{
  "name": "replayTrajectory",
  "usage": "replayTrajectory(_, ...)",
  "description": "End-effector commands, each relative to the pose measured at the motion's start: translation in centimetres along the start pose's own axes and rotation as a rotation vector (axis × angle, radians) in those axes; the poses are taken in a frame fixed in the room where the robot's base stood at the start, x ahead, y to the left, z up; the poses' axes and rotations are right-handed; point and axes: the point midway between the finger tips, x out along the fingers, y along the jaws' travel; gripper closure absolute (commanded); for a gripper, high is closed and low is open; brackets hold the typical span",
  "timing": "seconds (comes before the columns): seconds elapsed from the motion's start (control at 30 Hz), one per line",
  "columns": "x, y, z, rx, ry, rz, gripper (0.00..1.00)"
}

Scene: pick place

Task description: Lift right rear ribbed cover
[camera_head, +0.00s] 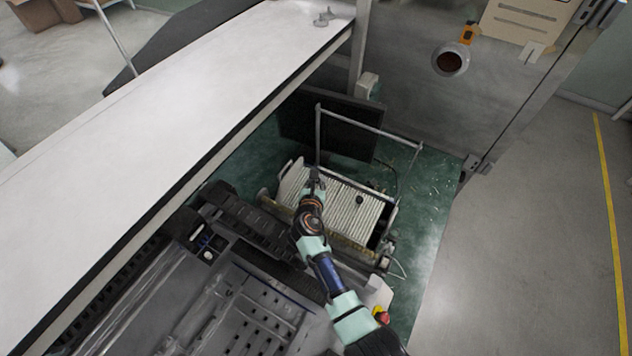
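A pale ribbed cover (345,209) lies in a metal frame on the green floor area, near the middle of the camera_head view. It has a small dark knob (359,200) on its right part. I see one ribbed surface and cannot tell whether it is made of separate covers. My gripper (314,178) is over the upper left part of the ribbed surface, left of the knob. It is small and dark, and I cannot tell whether its fingers are open or touch the surface. My arm hides part of the cover's lower left side.
A metal rail (370,126) stands behind the cover, with a dark panel (330,125) beyond it. A long white tabletop (190,95) runs along the left. Dark machinery (255,225) lies left of the cover. Open grey floor (530,220) is at the right.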

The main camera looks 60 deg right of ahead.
Motion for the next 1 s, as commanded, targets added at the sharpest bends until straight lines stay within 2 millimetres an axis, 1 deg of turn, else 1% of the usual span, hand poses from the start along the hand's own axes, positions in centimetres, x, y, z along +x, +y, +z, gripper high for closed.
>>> replayTrajectory(0.03,0.0,0.0,0.0,0.0,0.0,0.0,0.95)
replayTrajectory(0.07,0.0,0.0,0.0,0.0,0.0,0.0,1.0)
replayTrajectory(0.1,0.0,0.0,0.0,0.0,0.0,0.0,1.0)
replayTrajectory(0.57,-0.3,0.1,-0.1,-0.012,-0.029,-0.004,1.0)
replayTrajectory(0.77,-1.2,0.5,0.2,-0.047,-0.122,-0.017,1.0)
replayTrajectory(1.0,-3.0,1.1,0.7,-0.11,-0.29,-0.043,1.0)
